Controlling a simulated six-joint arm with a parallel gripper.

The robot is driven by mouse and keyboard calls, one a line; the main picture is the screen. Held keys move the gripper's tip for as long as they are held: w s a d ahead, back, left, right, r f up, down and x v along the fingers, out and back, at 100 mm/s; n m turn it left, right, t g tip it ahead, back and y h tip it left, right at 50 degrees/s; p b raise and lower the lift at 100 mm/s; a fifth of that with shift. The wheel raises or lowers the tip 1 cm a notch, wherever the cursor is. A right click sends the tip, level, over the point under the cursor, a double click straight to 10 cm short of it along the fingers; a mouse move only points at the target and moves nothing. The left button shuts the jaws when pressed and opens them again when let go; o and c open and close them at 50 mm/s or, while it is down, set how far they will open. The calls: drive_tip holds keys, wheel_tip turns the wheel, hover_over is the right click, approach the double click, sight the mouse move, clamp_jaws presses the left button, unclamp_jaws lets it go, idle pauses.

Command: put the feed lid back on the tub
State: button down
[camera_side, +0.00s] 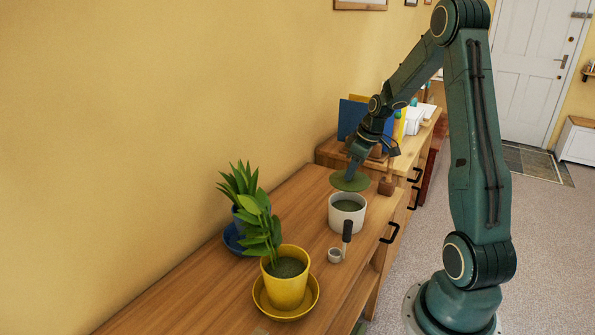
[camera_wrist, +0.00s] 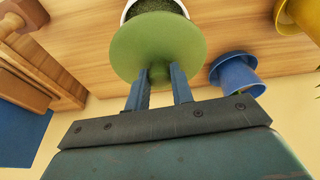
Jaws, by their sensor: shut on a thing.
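The feed lid, a flat green disc (camera_side: 350,181), is held in my gripper (camera_side: 353,170). The tub (camera_side: 347,222) is a white round pot, open at the top, with dark green feed inside. It stands upright on the wooden cabinet top. The lid is above the tub and toward its far side, apart from the rim. In the wrist view the two fingers (camera_wrist: 164,76) are shut on the lid (camera_wrist: 158,42), seen nearly face-on. The lid hides most of the tub there; only part of its rim and the feed (camera_wrist: 160,6) show.
A small scoop with a dark handle (camera_side: 336,254) lies near the tub. A yellow potted plant (camera_side: 287,292) on a saucer and a blue potted plant (camera_side: 232,238) stand at the near left.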

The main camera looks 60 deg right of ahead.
sight(354, 182)
drive_tip(key=shift+f, duration=0.15)
idle(0.3)
drive_tip(key=shift+f, duration=3.05)
drive_tip(key=shift+f, duration=0.2)
idle(0.5)
drive_tip(key=c, duration=0.7)
unclamp_jaws()
drive_tip(key=shift+o, duration=0.2)
drive_tip(key=shift+r, duration=0.15)
drive_tip(key=shift+r, duration=3.35)
